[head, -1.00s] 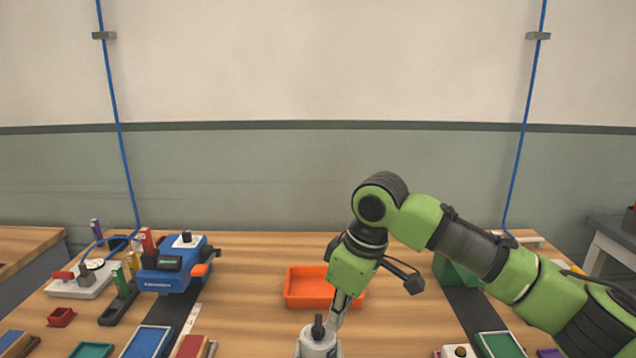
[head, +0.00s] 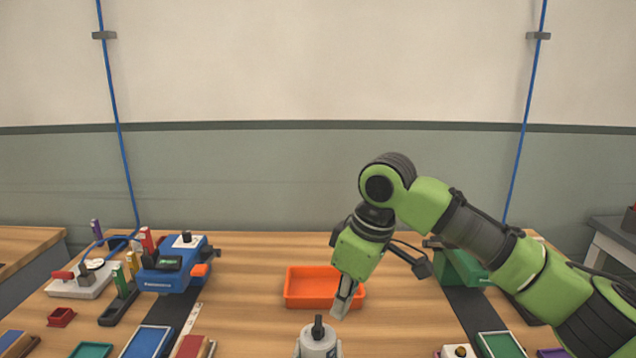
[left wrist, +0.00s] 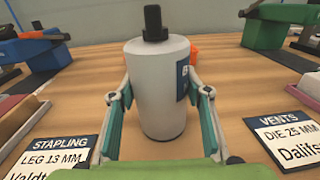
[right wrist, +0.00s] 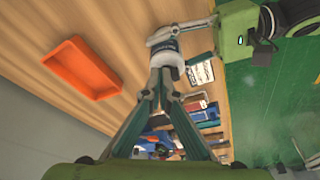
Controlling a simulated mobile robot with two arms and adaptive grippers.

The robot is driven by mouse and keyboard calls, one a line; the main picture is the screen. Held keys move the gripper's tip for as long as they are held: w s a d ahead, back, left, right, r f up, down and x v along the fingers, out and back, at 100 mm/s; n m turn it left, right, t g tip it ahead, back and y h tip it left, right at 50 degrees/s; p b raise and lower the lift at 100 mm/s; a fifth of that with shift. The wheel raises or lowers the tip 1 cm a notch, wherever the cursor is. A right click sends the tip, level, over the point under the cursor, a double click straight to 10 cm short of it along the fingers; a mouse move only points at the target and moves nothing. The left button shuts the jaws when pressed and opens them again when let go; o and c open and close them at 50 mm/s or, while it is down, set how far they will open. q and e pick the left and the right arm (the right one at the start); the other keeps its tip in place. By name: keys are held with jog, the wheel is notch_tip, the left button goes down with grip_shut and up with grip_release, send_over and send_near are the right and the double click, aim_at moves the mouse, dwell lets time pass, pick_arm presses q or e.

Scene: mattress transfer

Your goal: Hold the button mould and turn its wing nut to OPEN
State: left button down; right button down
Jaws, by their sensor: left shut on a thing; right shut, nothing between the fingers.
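The button mould is a pale grey upright cylinder (left wrist: 157,85) with a dark label on its right side in the left wrist view. Its black wing nut (left wrist: 154,22) stands on top and also shows in the head view (head: 318,327). No OPEN mark is readable. My left gripper (left wrist: 156,112) is shut around the mould, one finger on each side. My right gripper (head: 341,305) is shut and empty, above and right of the wing nut, apart from it in the head view. In the right wrist view its fingertips (right wrist: 160,76) overlap the mould.
An orange tray (head: 306,288) lies behind the mould. A blue machine (head: 172,266) stands to the left and a green one (head: 458,267) to the right, partly behind my right arm. Label cards (left wrist: 62,155) lie in front. Wood between is bare.

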aim_at(318, 327)
jog(key=v, duration=0.3)
jog(key=shift+w+a+r, duration=0.15)
jog(key=shift+w+a, duration=0.05)
jog(key=shift+a, duration=0.1)
jog(key=shift+s+a+f, duration=0.2)
jog(key=shift+s+f, duration=0.25)
jog(key=shift+f, duration=0.55)
jog(key=shift+s+a+f, duration=0.25)
jog(key=shift+s+f, duration=0.2)
jog(key=shift+f, duration=0.6)
jog(key=shift+s+a+f, duration=0.2)
jog(key=shift+s+f, duration=0.25)
jog(key=shift+f, duration=0.55)
jog(key=shift+w+a, duration=0.35)
jog(key=shift+w, duration=0.15)
jog(key=shift+w+d, duration=0.1)
jog(key=shift+w, duration=0.05)
jog(key=shift+w+d, duration=0.35)
jog(key=shift+w, duration=0.15)
